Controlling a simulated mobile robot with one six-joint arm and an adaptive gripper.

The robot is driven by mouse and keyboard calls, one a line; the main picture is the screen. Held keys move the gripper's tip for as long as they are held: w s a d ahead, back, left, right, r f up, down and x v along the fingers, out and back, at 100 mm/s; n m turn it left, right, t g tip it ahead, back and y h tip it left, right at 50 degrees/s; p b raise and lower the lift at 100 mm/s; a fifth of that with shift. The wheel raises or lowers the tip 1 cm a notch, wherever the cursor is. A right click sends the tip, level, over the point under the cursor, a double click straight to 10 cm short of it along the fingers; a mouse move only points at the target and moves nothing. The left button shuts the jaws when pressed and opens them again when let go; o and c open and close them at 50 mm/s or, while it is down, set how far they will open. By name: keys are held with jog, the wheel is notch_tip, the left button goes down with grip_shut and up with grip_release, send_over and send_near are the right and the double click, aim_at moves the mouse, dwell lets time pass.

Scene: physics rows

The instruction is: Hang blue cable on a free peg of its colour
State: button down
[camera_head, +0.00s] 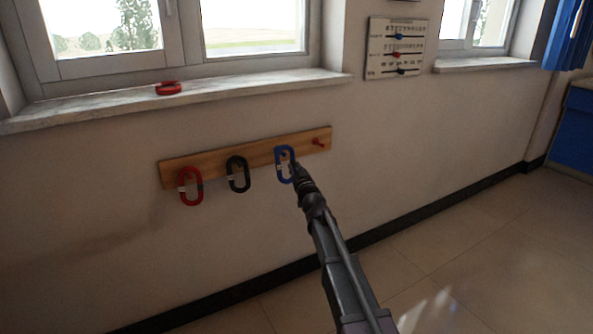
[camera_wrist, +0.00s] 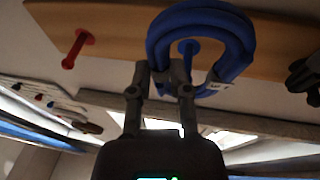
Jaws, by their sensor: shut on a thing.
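The blue cable (camera_head: 278,160) is a flat oval coil at the third place along the wooden peg board (camera_head: 210,156). In the wrist view the blue cable (camera_wrist: 157,38) fills the upper middle, and a blue peg (camera_wrist: 188,48) shows inside its loop. Whether the coil rests on that peg I cannot tell.
A red cable (camera_head: 183,186) and a black cable (camera_head: 231,176) hang on the board to the left. A bare red peg (camera_head: 318,142) is at its right end. Another red coil (camera_head: 168,88) lies on the windowsill (camera_head: 240,84).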

jog(key=shift+w+a, duration=0.55)
jog(key=shift+w, duration=0.25)
jog(key=shift+w+a+f+b, duration=0.3)
jog(key=shift+w+f+b, duration=0.1)
jog(key=shift+f+b, duration=0.15)
jog(key=c, duration=0.5)
grip_release()
